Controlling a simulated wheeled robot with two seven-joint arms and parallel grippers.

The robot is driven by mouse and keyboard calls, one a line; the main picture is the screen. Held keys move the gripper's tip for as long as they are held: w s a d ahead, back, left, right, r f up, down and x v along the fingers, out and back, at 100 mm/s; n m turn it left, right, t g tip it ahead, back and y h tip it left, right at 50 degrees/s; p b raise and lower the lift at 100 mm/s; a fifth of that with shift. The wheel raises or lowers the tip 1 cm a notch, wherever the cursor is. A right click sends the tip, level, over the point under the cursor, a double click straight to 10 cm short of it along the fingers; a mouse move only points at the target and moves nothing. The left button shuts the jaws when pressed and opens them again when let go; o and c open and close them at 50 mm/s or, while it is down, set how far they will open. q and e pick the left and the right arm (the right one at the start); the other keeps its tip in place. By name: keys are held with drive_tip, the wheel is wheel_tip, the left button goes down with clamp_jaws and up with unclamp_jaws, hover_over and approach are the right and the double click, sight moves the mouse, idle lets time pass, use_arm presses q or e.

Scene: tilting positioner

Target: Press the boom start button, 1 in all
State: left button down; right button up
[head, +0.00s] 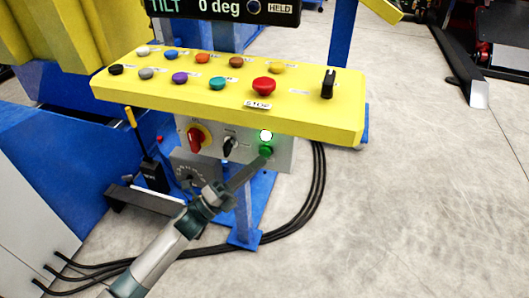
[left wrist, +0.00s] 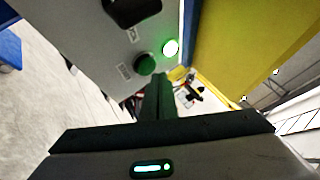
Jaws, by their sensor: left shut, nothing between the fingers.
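A green button (head: 266,151) sits on the grey panel (head: 284,157) below the yellow console. I take it for the boom start button; its label is too small to read. A bright lit lamp (head: 266,135) sits just above it. My left gripper (head: 262,161) is shut and empty, its tips close to the green button in the head view. In the left wrist view the green button (left wrist: 144,63) and lit lamp (left wrist: 171,47) lie just beyond the shut fingertips (left wrist: 160,76). I cannot tell whether they touch. My right gripper is out of view.
The yellow console (head: 330,118) overhangs the panel, with several coloured buttons, a red stop button (head: 264,86) and a black switch (head: 328,84). A red knob (head: 195,138) and black selector (head: 229,146) sit left of the green button. Black cables (head: 318,185) curve along the floor.

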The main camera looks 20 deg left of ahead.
use_arm(q)
drive_tip(key=shift+s, duration=0.1)
idle(0.3)
drive_tip(key=shift+s+p, duration=0.6)
drive_tip(key=shift+s, duration=1.9)
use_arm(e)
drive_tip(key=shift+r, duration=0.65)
